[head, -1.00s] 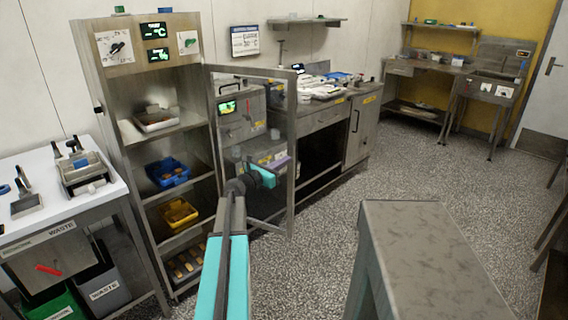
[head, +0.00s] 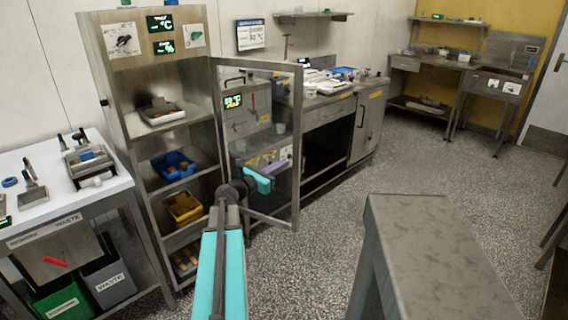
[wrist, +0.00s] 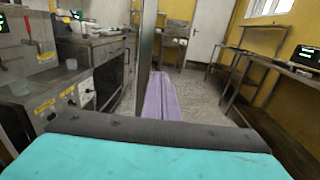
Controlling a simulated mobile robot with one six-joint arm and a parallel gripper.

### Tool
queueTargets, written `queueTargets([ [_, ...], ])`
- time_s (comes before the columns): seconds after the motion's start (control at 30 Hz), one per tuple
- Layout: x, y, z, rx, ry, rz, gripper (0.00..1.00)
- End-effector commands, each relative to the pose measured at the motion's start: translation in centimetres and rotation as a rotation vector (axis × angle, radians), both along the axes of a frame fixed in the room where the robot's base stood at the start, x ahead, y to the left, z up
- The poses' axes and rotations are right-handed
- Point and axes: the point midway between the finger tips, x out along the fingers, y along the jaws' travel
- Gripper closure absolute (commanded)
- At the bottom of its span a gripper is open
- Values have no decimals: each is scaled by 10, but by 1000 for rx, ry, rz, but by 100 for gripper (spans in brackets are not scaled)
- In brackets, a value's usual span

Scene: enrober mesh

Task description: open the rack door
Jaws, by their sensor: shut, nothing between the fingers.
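The tall metal rack (head: 148,92) stands left of centre in the head view. Its framed see-through door (head: 298,150) is swung out from the rack's right side, and the shelves are exposed. My gripper (head: 280,166) is level with the door's lower half, its purple fingers overlapping the door's panel in the head view. In the wrist view the shut, empty fingers (wrist: 165,96) point ahead, just right of a dark upright edge that looks like the door (wrist: 145,45). I cannot tell whether they touch it.
A counter with machines (head: 325,115) stands behind the door. A white table (head: 60,190) with bins below is left of the rack. A grey bench (head: 425,240) stands at the front right. Speckled floor (head: 400,150) is clear between bench and counter.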

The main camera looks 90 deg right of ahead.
Motion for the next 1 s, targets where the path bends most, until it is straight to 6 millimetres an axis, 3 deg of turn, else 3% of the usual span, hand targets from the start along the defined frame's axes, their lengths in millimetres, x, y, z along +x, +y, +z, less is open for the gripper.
queueTargets([
  [0.5, 21, 52, 0, -1, -1, 1, 100],
  [1.0, 26, 58, 0, 0, 0, 3, 100],
])
